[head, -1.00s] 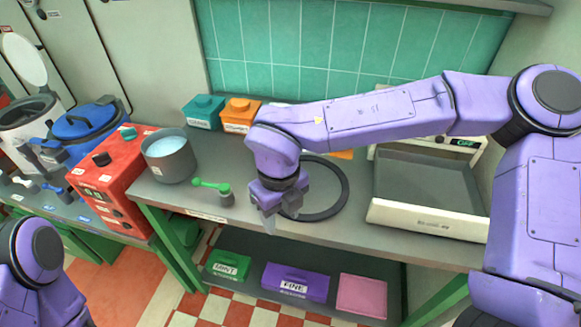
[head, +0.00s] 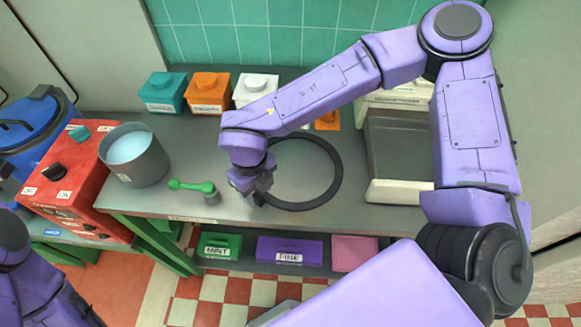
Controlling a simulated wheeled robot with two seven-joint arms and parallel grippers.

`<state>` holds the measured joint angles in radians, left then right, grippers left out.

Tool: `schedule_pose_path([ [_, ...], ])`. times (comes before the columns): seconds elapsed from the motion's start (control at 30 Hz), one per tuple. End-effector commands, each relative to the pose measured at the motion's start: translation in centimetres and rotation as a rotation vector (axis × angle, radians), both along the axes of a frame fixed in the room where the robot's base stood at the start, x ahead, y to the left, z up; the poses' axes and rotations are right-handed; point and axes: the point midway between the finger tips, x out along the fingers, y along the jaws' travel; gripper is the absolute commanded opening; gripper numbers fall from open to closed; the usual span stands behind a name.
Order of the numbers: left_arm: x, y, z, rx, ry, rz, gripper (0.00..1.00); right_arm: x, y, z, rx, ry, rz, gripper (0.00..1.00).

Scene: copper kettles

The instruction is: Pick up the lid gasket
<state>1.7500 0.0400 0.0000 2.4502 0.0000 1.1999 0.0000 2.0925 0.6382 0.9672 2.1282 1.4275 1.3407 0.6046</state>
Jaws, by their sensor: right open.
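The lid gasket (head: 338,178) is a large dark ring lying flat on the grey worktop (head: 225,150). My right gripper (head: 256,198) points down at the left side of the ring and hides part of its left edge. The right jaws are open, and I see nothing held in them. I cannot tell whether the fingertips touch the ring. My left arm shows at the lower left edge, but its gripper is outside the view.
A green-handled tool (head: 192,187) lies left of the ring, beside a grey pot (head: 135,160) of pale blue contents. Teal (head: 165,92), orange (head: 209,92) and white (head: 256,90) boxes stand behind. A tray machine (head: 399,192) is at right. Bins sit on the lower shelf.

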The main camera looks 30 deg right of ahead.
Motion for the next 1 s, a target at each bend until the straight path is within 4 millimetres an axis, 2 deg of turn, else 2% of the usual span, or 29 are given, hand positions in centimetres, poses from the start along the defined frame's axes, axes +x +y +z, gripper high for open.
schedule_pose_path([
  [0.13,0.0,0.0,0.3,0.0,0.0,0.0,0.43,0.0,-0.1,-1.5,0.0,0.0,-0.003,0.5],
  [0.33,0.0,0.0,0.2,0.0,0.0,0.0,0.43,0.0,-0.1,-1.7,0.001,-0.002,-0.002,0.5],
  [0.37,0.0,0.0,0.2,0.0,0.0,0.0,0.43,0.0,-0.1,-1.7,0.001,-0.002,-0.002,0.43],
  [0.4,0.0,0.0,0.2,0.0,0.0,0.0,0.43,0.0,-0.1,-1.7,0.001,-0.002,-0.002,0.3],
  [0.5,0.0,0.0,0.2,0.0,0.0,0.0,0.43,0.0,-0.1,-1.7,0.001,-0.002,-0.002,0.0],
  [0.83,0.0,0.0,0.2,0.0,0.0,0.0,0.43,0.1,-0.1,-1.5,0.0,-0.003,-0.002,0.0],
  [1.0,0.0,0.0,0.1,0.0,0.0,0.0,0.43,0.2,0.0,0.0,0.0,-0.007,-0.002,0.0],
])
